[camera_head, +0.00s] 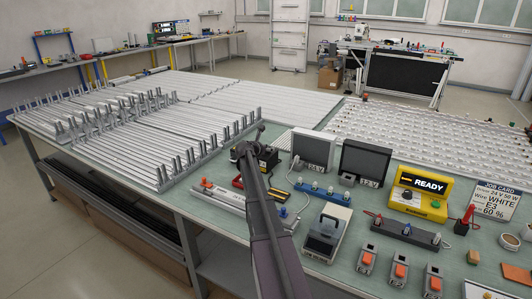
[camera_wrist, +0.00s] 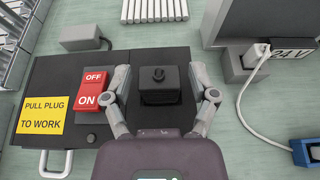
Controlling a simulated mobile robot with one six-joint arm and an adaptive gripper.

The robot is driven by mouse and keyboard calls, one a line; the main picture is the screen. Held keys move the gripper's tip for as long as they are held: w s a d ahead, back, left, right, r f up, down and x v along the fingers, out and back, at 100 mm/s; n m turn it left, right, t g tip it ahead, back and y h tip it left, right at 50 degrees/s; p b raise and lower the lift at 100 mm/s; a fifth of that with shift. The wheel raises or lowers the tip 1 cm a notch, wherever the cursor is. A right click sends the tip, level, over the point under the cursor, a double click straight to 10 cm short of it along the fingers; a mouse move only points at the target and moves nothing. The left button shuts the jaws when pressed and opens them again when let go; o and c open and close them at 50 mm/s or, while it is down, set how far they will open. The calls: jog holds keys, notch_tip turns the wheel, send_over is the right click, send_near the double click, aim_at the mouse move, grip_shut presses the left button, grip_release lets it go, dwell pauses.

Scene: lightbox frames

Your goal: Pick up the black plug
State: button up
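My gripper (camera_wrist: 160,74) is open, with one finger on each side of the plug and gaps showing between. Whether the fingertips are level with the plug is hard to tell. In the head view my gripper (camera_head: 254,148) is over the bench by the dark box, and my arm hides part of that spot.
Right of the plug are a grey socket block (camera_wrist: 238,65) with a white cable and a blue block (camera_wrist: 306,151). In the head view monitors (camera_head: 313,148), a yellow READY box (camera_head: 420,193) and a grey meter (camera_head: 327,232) stand right. Racks of tubes (camera_head: 110,125) fill the left.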

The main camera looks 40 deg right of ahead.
grip_shut()
jog(key=shift+r, duration=0.15)
notch_tip(320, 180, up, 4)
jog(key=p, duration=0.3)
jog(key=shift+f+p, duration=0.25)
jog(key=shift+p, duration=0.15)
jog(key=s+a+r+p, duration=0.1)
jog(key=s+a, duration=0.8)
jog(key=s, duration=0.4)
jog(key=shift+s, duration=0.15)
jog(key=shift+r, duration=0.1)
